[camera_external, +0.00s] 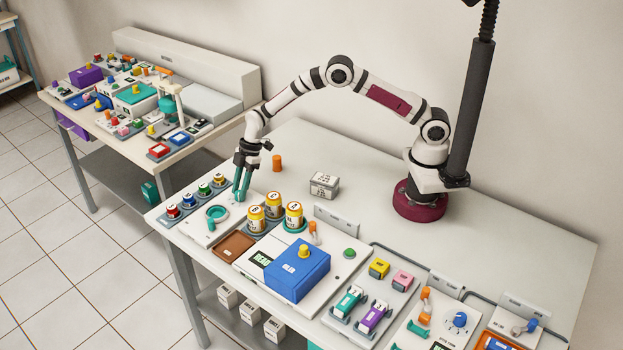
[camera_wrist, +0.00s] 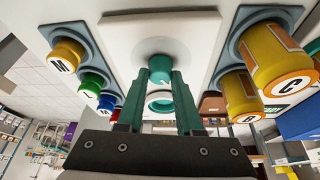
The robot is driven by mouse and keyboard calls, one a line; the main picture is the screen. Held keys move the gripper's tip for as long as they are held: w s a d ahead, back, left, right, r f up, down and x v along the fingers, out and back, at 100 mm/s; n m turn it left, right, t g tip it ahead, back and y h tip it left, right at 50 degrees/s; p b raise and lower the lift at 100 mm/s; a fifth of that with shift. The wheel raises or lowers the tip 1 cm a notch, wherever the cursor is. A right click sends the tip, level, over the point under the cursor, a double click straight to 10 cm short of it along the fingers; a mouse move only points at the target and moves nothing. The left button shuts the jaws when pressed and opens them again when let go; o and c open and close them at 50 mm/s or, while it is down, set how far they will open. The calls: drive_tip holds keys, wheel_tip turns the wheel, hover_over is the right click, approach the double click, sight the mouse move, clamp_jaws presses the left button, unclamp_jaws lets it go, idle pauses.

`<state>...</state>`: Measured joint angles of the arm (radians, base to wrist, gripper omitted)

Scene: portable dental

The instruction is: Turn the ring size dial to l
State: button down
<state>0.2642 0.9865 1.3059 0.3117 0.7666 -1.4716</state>
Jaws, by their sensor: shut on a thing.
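A white panel (camera_external: 200,232) near the table's left end carries a teal ring (camera_external: 217,212) and the ring size dial. In the wrist view the dial (camera_wrist: 160,69) is a teal knob with a small pale mark, set on the white panel (camera_wrist: 125,40). My gripper (camera_external: 238,197) points down at the panel, right of the ring. In the wrist view my gripper (camera_wrist: 160,77) has its teal fingers on both sides of the knob, shut on it. The ring (camera_wrist: 160,102) shows between the fingers. The size letters on the panel cannot be read, so the setting is unclear.
Small pots with red, blue, green and yellow lids (camera_external: 188,199) stand left of the panel. Large yellow jars (camera_external: 273,206) stand close on its right. A blue box (camera_external: 297,272) and an orange cylinder (camera_external: 277,163) are farther off. The table behind the jars is mostly clear.

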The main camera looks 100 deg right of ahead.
drive_tip(key=shift+n, duration=0.5)
drive_tip(key=c, duration=0.6)
unclamp_jaws()
drive_tip(key=shift+o, duration=0.2)
drive_tip(key=v, duration=1.5)
drive_tip(key=shift+d+r, duration=0.2)
drive_tip(key=shift+r, duration=0.25)
drive_tip(key=shift+w, duration=0.1)
